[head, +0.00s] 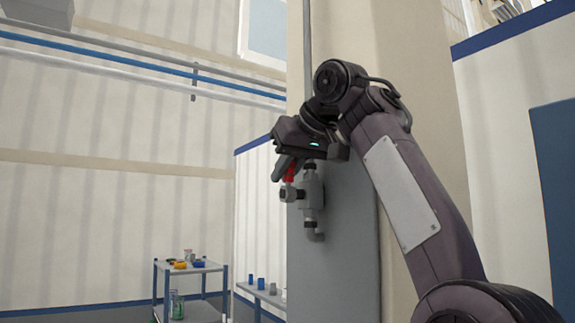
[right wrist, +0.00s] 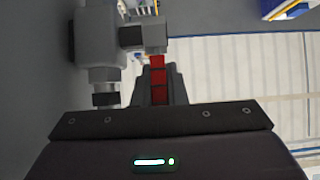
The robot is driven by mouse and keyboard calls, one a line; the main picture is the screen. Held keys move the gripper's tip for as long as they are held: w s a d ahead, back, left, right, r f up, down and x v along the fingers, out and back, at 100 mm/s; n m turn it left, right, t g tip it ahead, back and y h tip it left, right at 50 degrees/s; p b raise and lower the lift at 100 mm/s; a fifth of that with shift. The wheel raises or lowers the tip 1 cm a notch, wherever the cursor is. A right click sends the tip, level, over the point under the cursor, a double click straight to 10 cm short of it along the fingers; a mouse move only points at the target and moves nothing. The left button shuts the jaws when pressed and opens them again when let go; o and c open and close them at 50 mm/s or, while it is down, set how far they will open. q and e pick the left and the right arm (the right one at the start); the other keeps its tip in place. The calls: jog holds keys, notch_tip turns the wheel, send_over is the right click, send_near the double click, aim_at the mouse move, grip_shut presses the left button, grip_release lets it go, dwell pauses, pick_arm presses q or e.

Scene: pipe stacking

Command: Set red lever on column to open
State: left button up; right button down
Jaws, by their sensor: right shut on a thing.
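The red lever (head: 290,173) sits on a grey valve (head: 311,192) mounted on the column's grey panel (head: 345,250). My right gripper (head: 284,170) reaches the valve from above and is shut on the lever, hiding part of it. In the right wrist view the red lever (right wrist: 157,78) lies between the fingers (right wrist: 158,88), beside the grey valve body (right wrist: 98,45). The lever's exact angle is hard to tell because the fingers cover it. My left gripper is not in view.
The beige column (head: 345,40) stands right behind the valve. A small cart (head: 205,268) with bottles and coloured items stands lower left, beside a low bench (head: 262,296) with cups. A blue-edged partition (head: 500,110) is at right. The space left of the valve is free.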

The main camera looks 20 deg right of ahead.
jog(key=shift+w+f, duration=0.15)
jog(key=shift+f, duration=0.25)
dwell(0.3)
jog(key=c, duration=1.5)
grip_release()
jog(key=shift+w+a, duration=0.1)
jog(key=shift+w, duration=0.05)
jog(key=shift+o, duration=0.2)
jog(key=shift+r, duration=0.25)
